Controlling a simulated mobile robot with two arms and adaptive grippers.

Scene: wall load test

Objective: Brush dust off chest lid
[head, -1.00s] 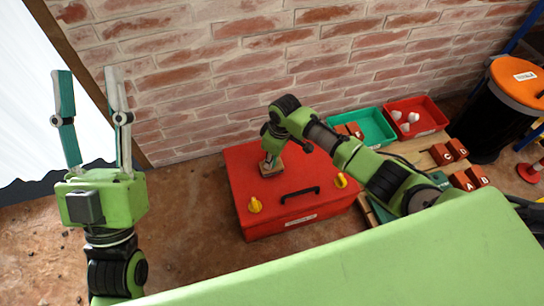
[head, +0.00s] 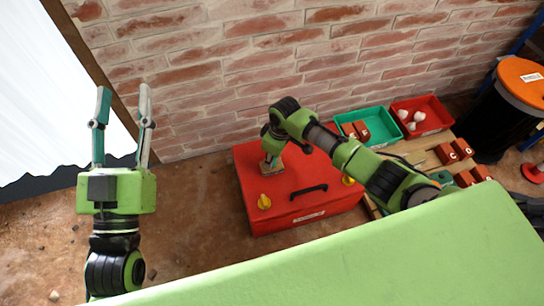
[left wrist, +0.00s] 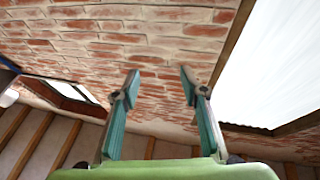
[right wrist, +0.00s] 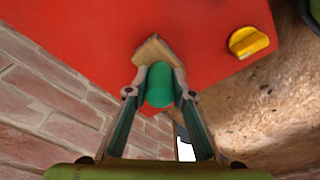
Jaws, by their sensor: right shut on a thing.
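The red chest (head: 280,216) stands on the floor by the brick wall, with its lid (head: 300,175) shut. A black handle (head: 308,192) and two yellow latches (head: 264,202) are at its front. My right gripper (head: 268,158) is over the lid's left part, shut on a brush. In the right wrist view the fingers (right wrist: 158,88) close around the brush's green round handle (right wrist: 160,86); its tan block (right wrist: 157,50) is at the red lid. Bristles are hidden. No dust can be made out on the lid. My left gripper (head: 122,112) is raised at the left, open and empty; it also shows in the left wrist view (left wrist: 160,85).
Behind the chest's right side are a green bin (head: 368,126) and a red bin (head: 422,116) with white items. Lettered red blocks (head: 462,148) sit on a wooden board. An orange-lidded black barrel (head: 520,82) stands far right. Floor left of the chest is mostly clear.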

